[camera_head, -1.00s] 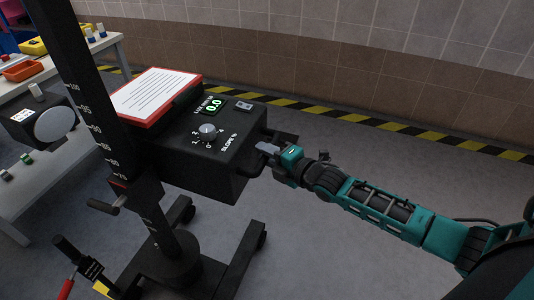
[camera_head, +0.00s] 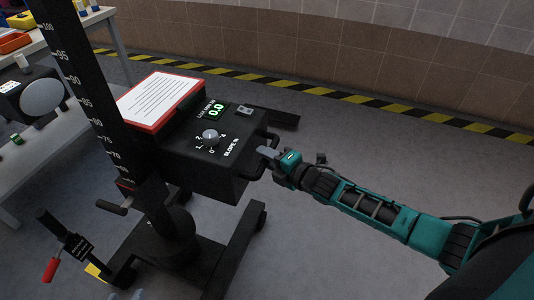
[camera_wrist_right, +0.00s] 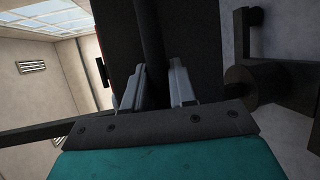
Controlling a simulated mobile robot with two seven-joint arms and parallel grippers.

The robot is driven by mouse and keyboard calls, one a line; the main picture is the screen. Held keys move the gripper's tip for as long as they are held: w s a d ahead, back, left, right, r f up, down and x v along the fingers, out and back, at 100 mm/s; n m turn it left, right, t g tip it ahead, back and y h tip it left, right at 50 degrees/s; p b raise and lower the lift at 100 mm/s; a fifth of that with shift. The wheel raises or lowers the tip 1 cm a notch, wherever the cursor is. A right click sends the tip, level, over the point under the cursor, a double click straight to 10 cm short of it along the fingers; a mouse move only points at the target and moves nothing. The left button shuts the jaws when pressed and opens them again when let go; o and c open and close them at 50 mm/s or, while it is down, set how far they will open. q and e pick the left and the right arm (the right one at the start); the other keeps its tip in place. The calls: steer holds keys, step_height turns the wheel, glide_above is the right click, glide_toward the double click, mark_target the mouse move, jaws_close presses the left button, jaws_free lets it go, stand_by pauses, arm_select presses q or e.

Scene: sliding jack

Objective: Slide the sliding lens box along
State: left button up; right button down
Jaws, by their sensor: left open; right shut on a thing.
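The sliding lens box (camera_head: 190,170) is a black box on the dark upright column (camera_head: 88,95), near the low end of its number scale. Its top has a knob (camera_head: 210,138), a green display reading 0.0 and a red-edged paper (camera_head: 160,100). A round grey lens (camera_head: 41,98) shows left of the column. My right gripper (camera_head: 270,155) is shut on the dark handle (camera_head: 262,170) at the box's right side. In the right wrist view, the handle (camera_wrist_right: 153,50) runs between my right gripper's two grey fingers (camera_wrist_right: 158,88).
The stand's wheeled base legs (camera_head: 235,255) spread on the grey floor. A red-gripped lever (camera_head: 50,270) is at the lower left. A white table (camera_head: 75,50) with small items stands at the upper left. Floor beyond the box is open up to a yellow-black stripe (camera_head: 350,97) along the wall.

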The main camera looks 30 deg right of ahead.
steer(key=shift+s+f, duration=0.1)
steer(key=c, duration=1.3)
jaws_free()
steer(key=shift+o, duration=1.4)
steer(key=p+v, duration=0.4)
steer(key=v, duration=0.9)
steer(key=shift+a, duration=0.15)
